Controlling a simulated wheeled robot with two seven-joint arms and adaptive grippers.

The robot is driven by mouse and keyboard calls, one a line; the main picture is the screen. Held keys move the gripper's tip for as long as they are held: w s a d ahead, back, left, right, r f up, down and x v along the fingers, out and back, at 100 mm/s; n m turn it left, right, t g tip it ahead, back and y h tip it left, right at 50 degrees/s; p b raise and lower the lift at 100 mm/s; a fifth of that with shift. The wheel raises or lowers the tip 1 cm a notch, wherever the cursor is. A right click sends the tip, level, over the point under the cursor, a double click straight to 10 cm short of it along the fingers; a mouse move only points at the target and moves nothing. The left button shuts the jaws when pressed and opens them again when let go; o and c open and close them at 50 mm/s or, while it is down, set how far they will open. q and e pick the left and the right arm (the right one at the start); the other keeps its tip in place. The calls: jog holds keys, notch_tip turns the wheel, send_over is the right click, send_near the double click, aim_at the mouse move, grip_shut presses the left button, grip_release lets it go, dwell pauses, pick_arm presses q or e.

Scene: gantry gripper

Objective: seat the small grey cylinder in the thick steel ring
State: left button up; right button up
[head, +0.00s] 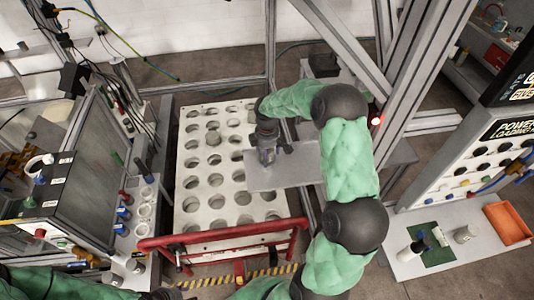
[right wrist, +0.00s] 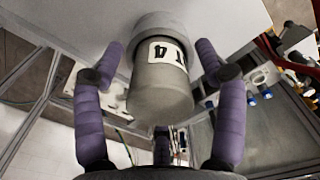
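My right gripper (head: 267,155) is over the grey plate beside the perforated white board in the head view. Gaps show between the fingers and the cylinder. The cylinder's far end meets a wider light grey collar (right wrist: 165,24) against the plate. I cannot tell whether this collar is the thick steel ring or how deep the cylinder sits in it. My left gripper does not show; only part of the left arm shows at the lower left.
The right shelf holds a white bottle (head: 412,250), a grey cylinder (head: 465,233) and an orange tray (head: 507,223). Metal posts stand behind the plate.

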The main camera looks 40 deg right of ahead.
jog(key=shift+r, duration=0.5)
notch_tip(320, 180, up, 7)
jog(key=shift+f, duration=0.1)
dwell(0.5)
